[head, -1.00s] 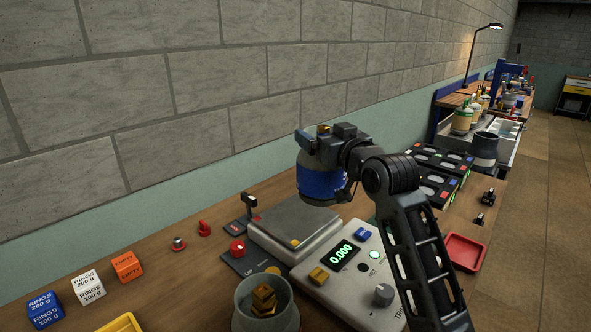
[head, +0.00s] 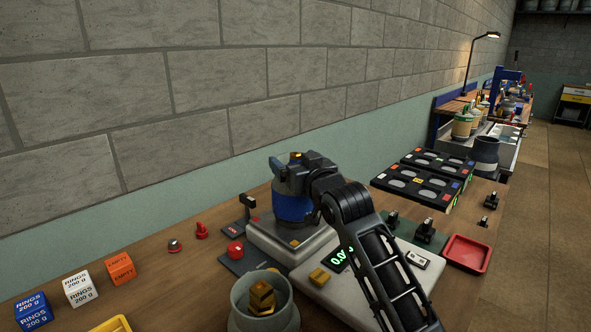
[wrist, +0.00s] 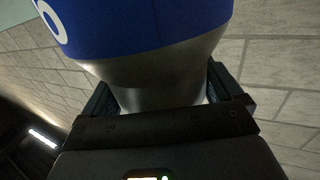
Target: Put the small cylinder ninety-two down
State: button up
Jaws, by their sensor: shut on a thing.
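A grey metal cylinder with a blue band (head: 292,207) is upright over the scale's plate (head: 268,233). Its number cannot be read in the head view; one white round character shows on the band in the wrist view (wrist: 150,25). My gripper (wrist: 160,92) is shut on the cylinder's narrower grey part, with a dark finger on each side. The cylinder's base is at or just above the plate; I cannot tell whether it touches. The scale's green display (head: 342,257) is partly hidden by my arm, with zeros showing.
A grey pot (head: 263,305) with brass pieces stands at the front. Red knobs (head: 201,231) and labelled cubes (head: 78,289) lie to the left. A black panel with round recesses (head: 420,184) and a red tray (head: 467,253) are to the right.

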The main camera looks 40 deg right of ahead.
dwell(0.3)
jog(key=o, duration=1.7)
jog(key=shift+f, duration=0.1)
jog(key=shift+r, duration=0.2)
jog(key=shift+s+a+f, duration=0.1)
jog(key=shift+s+f, duration=0.05)
jog(key=shift+s, duration=0.15)
jog(key=b+v, duration=0.2)
jog(key=v, duration=0.9)
jog(key=shift+s+b, duration=0.2)
jog(key=shift+b, duration=0.1)
